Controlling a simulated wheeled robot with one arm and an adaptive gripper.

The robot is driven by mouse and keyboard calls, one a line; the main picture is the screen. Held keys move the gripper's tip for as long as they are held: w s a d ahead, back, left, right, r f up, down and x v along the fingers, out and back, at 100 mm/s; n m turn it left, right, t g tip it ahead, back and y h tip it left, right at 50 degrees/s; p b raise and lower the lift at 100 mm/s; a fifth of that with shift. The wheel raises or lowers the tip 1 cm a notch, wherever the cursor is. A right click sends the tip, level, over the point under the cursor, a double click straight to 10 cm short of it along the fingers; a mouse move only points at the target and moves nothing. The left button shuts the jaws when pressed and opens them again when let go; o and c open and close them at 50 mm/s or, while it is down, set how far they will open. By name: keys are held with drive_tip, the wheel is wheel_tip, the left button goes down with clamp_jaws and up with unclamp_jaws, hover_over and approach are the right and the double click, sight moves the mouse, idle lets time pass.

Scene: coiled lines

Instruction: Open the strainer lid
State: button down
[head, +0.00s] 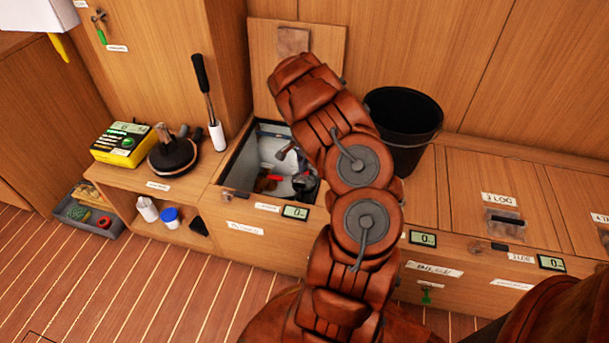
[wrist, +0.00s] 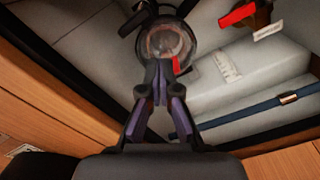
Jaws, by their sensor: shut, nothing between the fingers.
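The strainer (wrist: 172,40) shows in the wrist view as a round, clear-topped body inside the open locker, with dark parts at its far edge and a small red piece (wrist: 176,65) at its near side. Its lid looks in place, though details are blurred. My gripper (wrist: 160,68) is shut and empty, its tips overlapping the strainer's near edge in the picture; I cannot tell whether they touch. In the head view, a dark round shape (head: 304,182) in the locker may be the strainer, partly behind my arm. My gripper cannot be made out clearly there.
The locker (head: 228,177) is open, its wooden lid (head: 265,48) raised behind it. In the wrist view, a red handle (wrist: 238,14) and a white box (wrist: 250,72) with a blue strap (wrist: 250,113) lie right of the strainer. A black bucket (head: 402,118) stands right of my arm.

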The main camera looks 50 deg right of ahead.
sight(303, 177)
drive_tip(key=shift+f, duration=0.15)
drive_tip(key=shift+s+a+f+b, duration=0.1)
drive_tip(key=shift+f+b, duration=0.35)
drive_tip(key=shift+f, duration=0.6)
drive_tip(key=shift+s+f, duration=0.15)
drive_tip(key=shift+f, duration=0.35)
drive_tip(key=shift+w+f+b, duration=0.2)
drive_tip(key=shift+f+b, duration=0.3)
drive_tip(key=shift+f, duration=0.05)
drive_tip(key=shift+w, duration=0.1)
